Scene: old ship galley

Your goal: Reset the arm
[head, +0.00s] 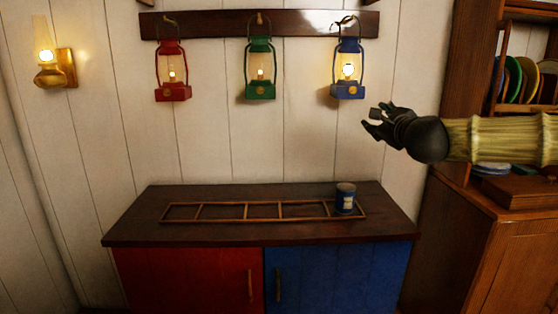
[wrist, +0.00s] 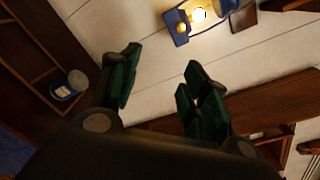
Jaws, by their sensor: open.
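My arm reaches in from the right in the head view, and my gripper (head: 376,124) is in the air in front of the white plank wall, below and right of the blue lantern. In the wrist view my gripper (wrist: 157,85) has its dark green fingers spread apart, with nothing between them. The blue lantern (head: 347,72) hangs lit from a peg; its base also shows at the top of the wrist view (wrist: 182,27). A blue and white tin (head: 345,199) stands upright in the right end of a wooden divider frame (head: 262,220); the tin also shows in the wrist view (wrist: 76,82).
A red lantern (head: 172,75) and a green lantern (head: 260,70) hang on the same dark peg board (head: 222,25). The counter (head: 135,230) has a red door and a blue door. A wooden cabinet (head: 520,240) with plates stands at the right, near my arm. A lamp (head: 52,75) is on the left wall.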

